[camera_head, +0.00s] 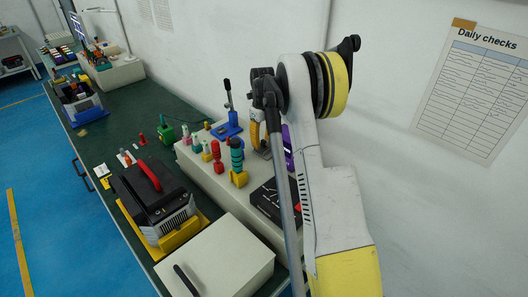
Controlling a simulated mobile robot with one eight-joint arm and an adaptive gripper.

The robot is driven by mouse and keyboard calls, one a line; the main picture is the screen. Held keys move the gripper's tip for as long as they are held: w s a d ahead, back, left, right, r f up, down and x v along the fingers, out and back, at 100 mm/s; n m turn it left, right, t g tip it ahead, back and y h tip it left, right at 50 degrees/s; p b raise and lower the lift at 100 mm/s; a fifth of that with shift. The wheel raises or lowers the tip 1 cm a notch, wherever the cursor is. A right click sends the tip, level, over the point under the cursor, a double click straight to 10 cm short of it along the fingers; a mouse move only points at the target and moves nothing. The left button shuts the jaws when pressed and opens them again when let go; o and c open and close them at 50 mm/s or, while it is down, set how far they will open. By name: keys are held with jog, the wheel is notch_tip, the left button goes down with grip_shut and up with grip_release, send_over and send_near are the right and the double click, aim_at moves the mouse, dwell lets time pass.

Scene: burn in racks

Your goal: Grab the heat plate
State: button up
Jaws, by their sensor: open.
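No thing in view is plainly marked as the heat plate. A low, flat black unit (272,203) with light markings and a small red spot on top lies on the pale raised block; it may be the heat plate, but I cannot tell. My arm hides its right side. My gripper (259,144) is open at the end of my arm, small and partly hidden by a dark link and a grey rod. It appears beyond the black unit in the picture, apart from it, with nothing visibly held.
Beside my gripper are a blue-based lever clamp (229,128) and a purple item (288,150). Coloured pegs, including a green-and-orange one (238,160), stand on the pale block (208,183). A red-handled black machine (158,195) and cream box (225,262) are nearer. The wall is close right.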

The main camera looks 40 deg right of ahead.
jog(key=shift+f, duration=0.5)
grip_shut()
jog(key=shift+r, duration=0.1)
jog(key=shift+r, duration=0.1)
